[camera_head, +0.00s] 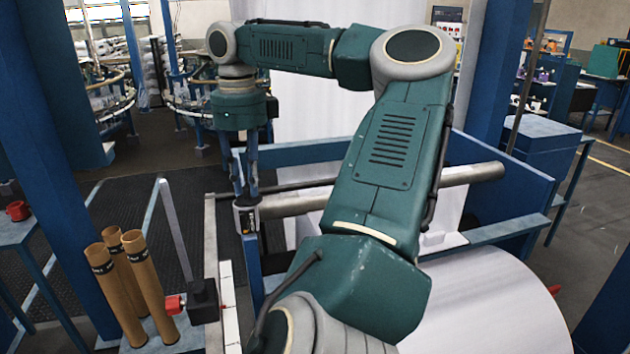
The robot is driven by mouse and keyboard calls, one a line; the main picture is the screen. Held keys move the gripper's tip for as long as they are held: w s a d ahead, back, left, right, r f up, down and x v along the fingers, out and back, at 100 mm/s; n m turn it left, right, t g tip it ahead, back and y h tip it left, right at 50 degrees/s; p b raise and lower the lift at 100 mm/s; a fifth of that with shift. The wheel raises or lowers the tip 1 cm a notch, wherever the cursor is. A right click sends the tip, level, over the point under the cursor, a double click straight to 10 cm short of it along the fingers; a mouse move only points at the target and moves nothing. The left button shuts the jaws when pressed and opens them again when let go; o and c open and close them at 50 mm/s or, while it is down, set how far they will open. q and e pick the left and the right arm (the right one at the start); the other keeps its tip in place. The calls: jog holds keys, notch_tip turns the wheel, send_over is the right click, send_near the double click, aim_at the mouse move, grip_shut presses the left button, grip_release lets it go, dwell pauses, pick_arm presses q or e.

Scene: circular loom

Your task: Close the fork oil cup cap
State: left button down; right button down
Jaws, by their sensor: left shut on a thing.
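My left gripper (246,206) points straight down at the near end of the horizontal metal roller (295,203), left of the picture's middle. Its fingers are close together and shut on a small grey-and-black part (247,218). That part is too small to tell whether it is the fork oil cup cap, and whether it is closed. The cup itself is not distinct from the fingertips and frame. My right gripper is not in view.
My left arm hides much of the middle. A blue loom frame (510,185) holds the roller, with a large white roll (500,310) in front. Brown tubes (115,285) stand at the lower left beside a black block (204,302) and a red part (173,305).

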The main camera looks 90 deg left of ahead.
aim_at(244, 187)
pick_arm(q)
jog(key=shift+s+d+r+m+b, duration=0.1)
jog(key=shift+s+m+b, duration=0.15)
jog(key=shift+m, duration=0.45)
jog(key=shift+s+d+m+b, duration=0.1)
jog(key=shift+s+m+b, duration=0.1)
jog(key=shift+m, duration=0.5)
jog(key=c, duration=1.6)
grip_release()
notch_tip(244, 187, up, 12)
jog(key=shift+r, duration=0.1)
jog(key=shift+d, duration=0.1)
